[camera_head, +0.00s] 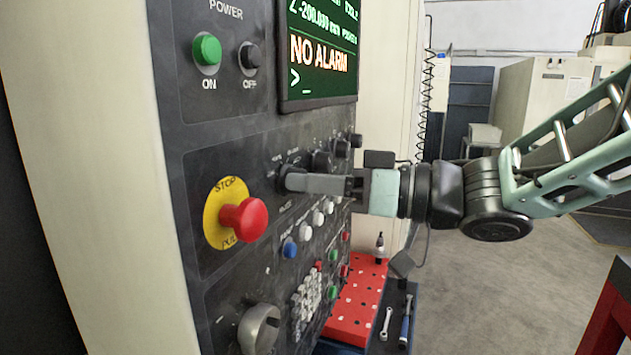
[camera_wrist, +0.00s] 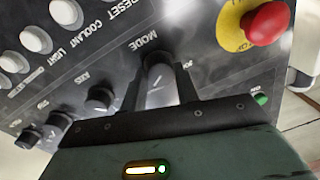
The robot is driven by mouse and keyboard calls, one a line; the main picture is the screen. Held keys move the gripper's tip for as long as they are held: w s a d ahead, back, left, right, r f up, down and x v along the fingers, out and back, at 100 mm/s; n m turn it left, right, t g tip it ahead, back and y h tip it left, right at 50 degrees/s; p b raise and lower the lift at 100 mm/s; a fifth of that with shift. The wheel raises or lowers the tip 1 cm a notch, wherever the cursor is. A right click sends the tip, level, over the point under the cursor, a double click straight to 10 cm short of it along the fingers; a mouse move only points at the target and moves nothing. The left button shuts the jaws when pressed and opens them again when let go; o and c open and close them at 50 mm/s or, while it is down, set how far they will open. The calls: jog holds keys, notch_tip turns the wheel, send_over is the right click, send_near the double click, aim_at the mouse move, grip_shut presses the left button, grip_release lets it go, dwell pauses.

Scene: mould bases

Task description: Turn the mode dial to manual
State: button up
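The mode dial (camera_wrist: 158,82) is a dark round knob with a small white mark, under the label MODE in the wrist view. In the head view it (camera_head: 284,180) sits right of the red stop button and is partly hidden by my gripper (camera_head: 297,183). My gripper points straight at the panel, with its fingertips on both sides of the dial. In the wrist view the fingers (camera_wrist: 158,75) flank the knob closely and appear to touch it. The position words around the dial are too small or hidden to read.
The red stop button (camera_head: 244,219) on its yellow plate is close to the dial. Other dark knobs (camera_head: 321,161) and white buttons (camera_head: 305,230) are nearby. The screen (camera_head: 318,50) above reads NO ALARM. A red tool board (camera_head: 357,310) stands below right.

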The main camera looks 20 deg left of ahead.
jog(key=shift+n+b, duration=3.25)
jog(key=shift+n, duration=0.55)
jog(key=shift+h, duration=0.3)
jog(key=o, duration=1)
jog(key=shift+r, duration=0.1)
jog(key=shift+c, duration=0.2)
jog(key=d+b, duration=0.4)
jog(key=d, duration=1.3)
jog(key=shift+s+d+r+b, duration=0.25)
jog(key=shift+r+b, duration=0.1)
jog(key=shift+b, duration=0.05)
